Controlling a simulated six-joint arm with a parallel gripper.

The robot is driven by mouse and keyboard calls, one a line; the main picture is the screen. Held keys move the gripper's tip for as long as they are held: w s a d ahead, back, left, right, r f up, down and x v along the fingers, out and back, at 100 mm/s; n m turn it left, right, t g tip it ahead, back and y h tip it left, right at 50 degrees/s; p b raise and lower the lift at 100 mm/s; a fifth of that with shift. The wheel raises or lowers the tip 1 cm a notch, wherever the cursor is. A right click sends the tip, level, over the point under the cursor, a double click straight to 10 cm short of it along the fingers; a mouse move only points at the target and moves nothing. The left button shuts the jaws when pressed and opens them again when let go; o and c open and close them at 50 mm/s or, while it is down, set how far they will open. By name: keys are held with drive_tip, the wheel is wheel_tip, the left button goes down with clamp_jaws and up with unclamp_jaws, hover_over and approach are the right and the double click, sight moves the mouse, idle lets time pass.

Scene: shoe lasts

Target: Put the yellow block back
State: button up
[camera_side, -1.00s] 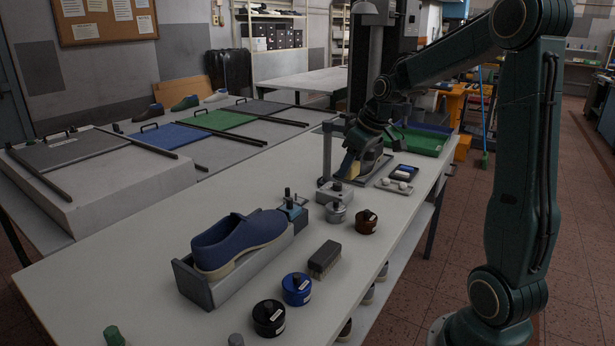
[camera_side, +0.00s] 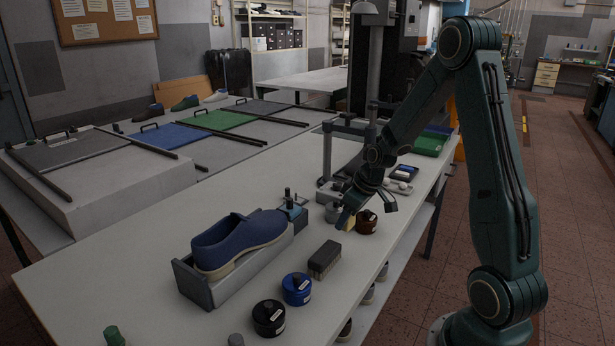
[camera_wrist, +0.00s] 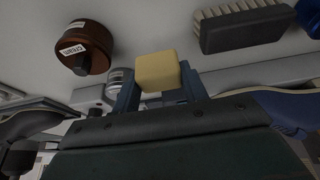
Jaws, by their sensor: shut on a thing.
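The yellow block (camera_wrist: 157,70) is held between the two fingers of my gripper (camera_wrist: 158,88) in the wrist view. In the side view my gripper (camera_side: 346,215) points down over the bench beside the brown cream jar (camera_side: 367,221), and only a small part of the block (camera_side: 349,225) shows. I cannot tell from these frames whether the block touches the bench. The gap between gripper and jar is also hard to judge.
A blue shoe (camera_side: 238,241) sits in a grey cradle (camera_side: 195,284) to the left. A brush (camera_side: 324,259), a blue jar (camera_side: 297,289) and a black jar (camera_side: 269,318) stand in front. A metal pot (camera_side: 333,212) is close by. Bare bench lies left of the cradle.

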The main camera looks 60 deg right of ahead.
sight(345, 243)
drive_tip(key=shift+f, duration=0.65)
drive_tip(key=shift+f, duration=0.1)
drive_tip(key=shift+f, duration=1.75)
drive_tip(key=shift+f, duration=0.1)
drive_tip(key=o, duration=0.9)
drive_tip(key=shift+v, duration=6.1)
drive_tip(key=shift+a, duration=0.1)
